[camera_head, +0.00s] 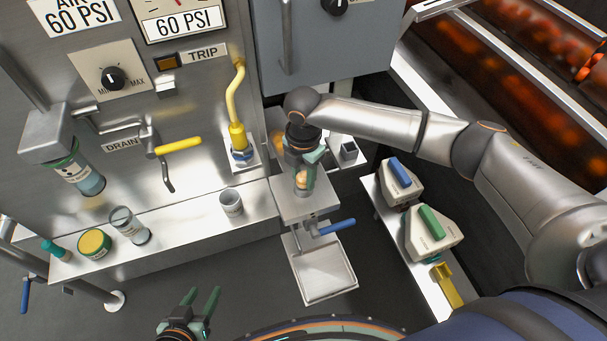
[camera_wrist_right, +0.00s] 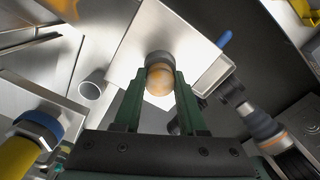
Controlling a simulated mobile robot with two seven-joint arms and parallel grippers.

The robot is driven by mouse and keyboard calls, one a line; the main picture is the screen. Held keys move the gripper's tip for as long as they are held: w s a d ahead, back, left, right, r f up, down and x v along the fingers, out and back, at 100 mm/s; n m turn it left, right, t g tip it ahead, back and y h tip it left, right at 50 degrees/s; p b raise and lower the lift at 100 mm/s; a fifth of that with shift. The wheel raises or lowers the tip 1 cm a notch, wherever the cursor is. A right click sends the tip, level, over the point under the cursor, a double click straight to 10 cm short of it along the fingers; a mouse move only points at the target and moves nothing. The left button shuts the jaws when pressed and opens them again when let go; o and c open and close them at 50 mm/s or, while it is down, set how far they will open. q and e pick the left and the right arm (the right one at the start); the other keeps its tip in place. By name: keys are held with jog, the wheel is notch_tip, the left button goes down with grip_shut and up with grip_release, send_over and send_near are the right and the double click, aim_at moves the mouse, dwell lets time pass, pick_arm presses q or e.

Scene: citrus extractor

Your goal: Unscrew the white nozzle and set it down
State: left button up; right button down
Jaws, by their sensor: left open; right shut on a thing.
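My right gripper (camera_head: 303,173) points down over a small metal stand below the grey cabinet. Its green fingers are shut on a rounded orange-tan piece (camera_wrist_right: 158,82), one finger on each side. The piece sits against a grey ring (camera_wrist_right: 158,58) at a steel plate (camera_head: 306,205). I see no clearly white nozzle; whether this piece is the nozzle I cannot tell. My left gripper (camera_head: 203,294) is open and empty at the bottom of the head view, over the dark floor, away from the stand.
A blue-handled valve (camera_head: 338,226) and a square tray (camera_head: 325,275) are below the stand. A grey cup (camera_head: 231,202) and jars stand on the left ledge. A yellow hose (camera_head: 234,100) hangs beside my right gripper. Two blocky tools (camera_head: 433,232) (camera_head: 399,183) are on the right shelf.

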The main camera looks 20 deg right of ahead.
jog(key=n, duration=0.6)
jog(key=c, duration=0.7)
grip_release()
jog(key=m, duration=1.1)
jog(key=shift+m, duration=0.3)
